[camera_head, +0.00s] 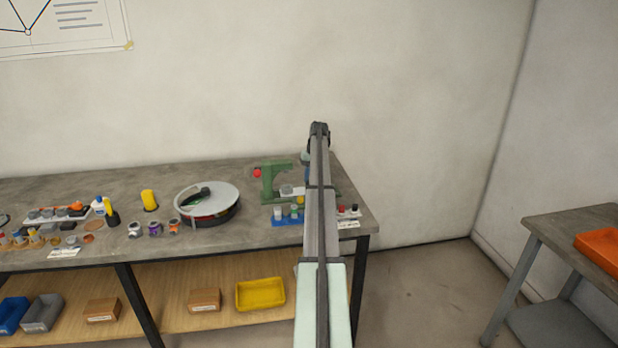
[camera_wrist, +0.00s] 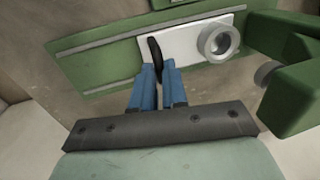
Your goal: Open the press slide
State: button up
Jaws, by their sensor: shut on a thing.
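The green press (camera_head: 268,183) stands near the right end of the bench, partly hidden behind my arm in the head view. In the wrist view its green base (camera_wrist: 105,60) carries a white slide plate (camera_wrist: 190,46) between grey rails. A grey ring-shaped part (camera_wrist: 218,41) sits on the slide's right part. A dark upright handle (camera_wrist: 155,52) stands at the slide's left part. My gripper (camera_wrist: 157,72) has its blue fingers shut on this handle. The head view does not show the fingers clearly.
The green press arm (camera_wrist: 295,90) is close on the right in the wrist view. In the head view a blue tray (camera_head: 287,221) lies before the press, and a round turntable (camera_head: 207,201) stands to its left. Small parts fill the bench farther left.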

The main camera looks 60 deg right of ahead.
grip_shut()
jog(key=s+d, duration=0.7)
jog(key=shift+s+d, duration=0.25)
jog(key=shift+d, duration=0.05)
jog(key=o, duration=0.6)
grip_release()
notch_tip(320, 180, up, 14)
jog(key=s+d, duration=0.1)
jog(key=s, duration=0.1)
jog(key=shift+d+f, duration=0.2)
jog(key=shift+d, duration=0.2)
